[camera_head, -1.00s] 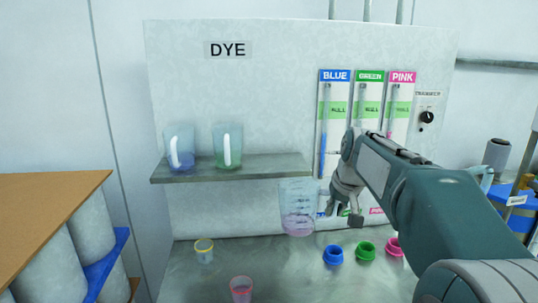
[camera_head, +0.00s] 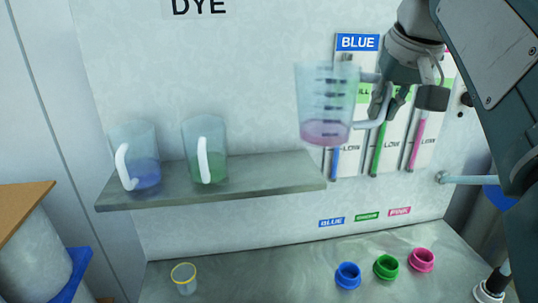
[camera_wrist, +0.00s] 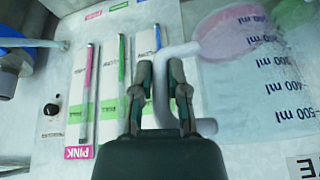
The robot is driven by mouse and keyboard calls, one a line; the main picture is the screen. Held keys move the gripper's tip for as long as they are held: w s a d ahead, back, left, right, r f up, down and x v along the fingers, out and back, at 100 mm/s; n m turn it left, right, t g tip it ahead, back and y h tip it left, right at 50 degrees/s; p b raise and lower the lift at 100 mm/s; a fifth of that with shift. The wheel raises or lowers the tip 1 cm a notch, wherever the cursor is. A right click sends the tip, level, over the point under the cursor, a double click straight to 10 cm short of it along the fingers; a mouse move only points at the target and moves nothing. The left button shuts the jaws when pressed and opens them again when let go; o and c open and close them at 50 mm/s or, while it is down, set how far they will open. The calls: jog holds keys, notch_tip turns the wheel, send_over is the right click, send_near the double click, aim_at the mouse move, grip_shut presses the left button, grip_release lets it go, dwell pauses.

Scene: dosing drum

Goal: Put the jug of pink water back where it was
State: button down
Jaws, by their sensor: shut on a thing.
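The clear jug of pink water (camera_head: 325,100) is held upright in the air, with a little pink liquid at its bottom. It is above the level of the shelf (camera_head: 270,180), near the shelf's right end. My gripper (camera_head: 384,105) is shut on its white handle, to the right of the jug. In the wrist view my gripper (camera_wrist: 160,72) has its fingers around the handle, and the graduated jug (camera_wrist: 255,60) shows at the right. A jug of blue water (camera_head: 138,150) and a jug of green water (camera_head: 206,150) stand on the left part of the shelf.
The shelf's right part is bare. Blue (camera_head: 347,275), green (camera_head: 386,266) and pink (camera_head: 421,259) rings sit on the metal counter (camera_head: 270,275). A yellow-rimmed cup (camera_head: 185,278) stands at the counter's left. Dye gauges (camera_head: 357,44) are on the wall behind my gripper.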

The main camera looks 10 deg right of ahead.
jog(key=shift+a+r, duration=0.2)
jog(key=shift+a, duration=0.05)
jog(key=w+a+f, duration=0.2)
jog(key=w+f, duration=0.2)
jog(key=w+a+f, duration=0.1)
jog(key=w+f, duration=0.3)
jog(key=w+a+f, duration=0.2)
jog(key=w+f, duration=0.2)
jog(key=shift+w+a, duration=0.3)
jog(key=shift+w, duration=0.1)
jog(key=shift+d+f, duration=0.1)
jog(key=shift+f, duration=0.35)
jog(key=c, duration=0.6)
grip_release()
jog(key=shift+f, duration=0.1)
jog(key=shift+c, duration=0.2)
